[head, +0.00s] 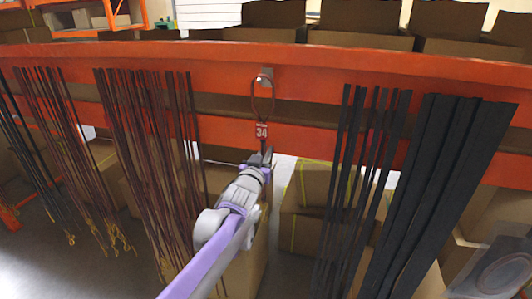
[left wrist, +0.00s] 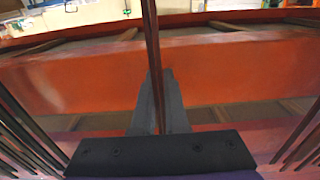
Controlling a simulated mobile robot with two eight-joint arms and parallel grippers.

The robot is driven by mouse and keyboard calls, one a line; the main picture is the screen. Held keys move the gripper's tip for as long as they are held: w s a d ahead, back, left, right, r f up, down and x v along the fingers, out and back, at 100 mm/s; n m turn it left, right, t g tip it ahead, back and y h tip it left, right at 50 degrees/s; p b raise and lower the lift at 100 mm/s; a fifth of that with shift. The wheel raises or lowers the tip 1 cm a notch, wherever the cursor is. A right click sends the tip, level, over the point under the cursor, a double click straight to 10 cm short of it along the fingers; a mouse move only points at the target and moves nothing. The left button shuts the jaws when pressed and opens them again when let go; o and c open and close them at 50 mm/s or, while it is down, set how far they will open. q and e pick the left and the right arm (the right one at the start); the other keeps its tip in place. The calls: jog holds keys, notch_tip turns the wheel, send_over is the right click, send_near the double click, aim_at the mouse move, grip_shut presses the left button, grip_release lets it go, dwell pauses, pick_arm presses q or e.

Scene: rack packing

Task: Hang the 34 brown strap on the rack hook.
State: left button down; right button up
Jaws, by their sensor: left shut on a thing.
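The brown strap has a thin loop (head: 262,100) at its top and a red tag reading 34 (head: 262,131) below it. My left gripper (head: 262,158) is shut on the strap just under the tag, at the front of the orange rack beam. In the left wrist view the strap (left wrist: 151,45) runs upward from between the fingers (left wrist: 158,105). The rack hook (head: 266,74) is a small grey piece on the beam. The loop's top overlaps the hook; I cannot tell whether it is around it or only in front. My right gripper is not in view.
Brown straps (head: 150,130) hang in bunches left of the hook, and wide black straps (head: 450,160) hang to the right. The orange beam (head: 180,62) crosses the view. Cardboard boxes (head: 315,190) stand below and behind. The beam beside the hook is clear.

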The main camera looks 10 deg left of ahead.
pick_arm(q)
jog(key=c, duration=0.9)
grip_release()
jog(key=shift+o, duration=0.2)
jog(key=s+b, duration=0.2)
jog(key=s, duration=0.9)
jog(key=s+f+g, duration=1.2)
jog(key=s+f, duration=1.4)
jog(key=s, duration=0.3)
jog(key=shift+s+a+f+g+y, duration=0.2)
jog(key=shift+f+g+y, duration=0.1)
jog(key=shift+f, duration=0.1)
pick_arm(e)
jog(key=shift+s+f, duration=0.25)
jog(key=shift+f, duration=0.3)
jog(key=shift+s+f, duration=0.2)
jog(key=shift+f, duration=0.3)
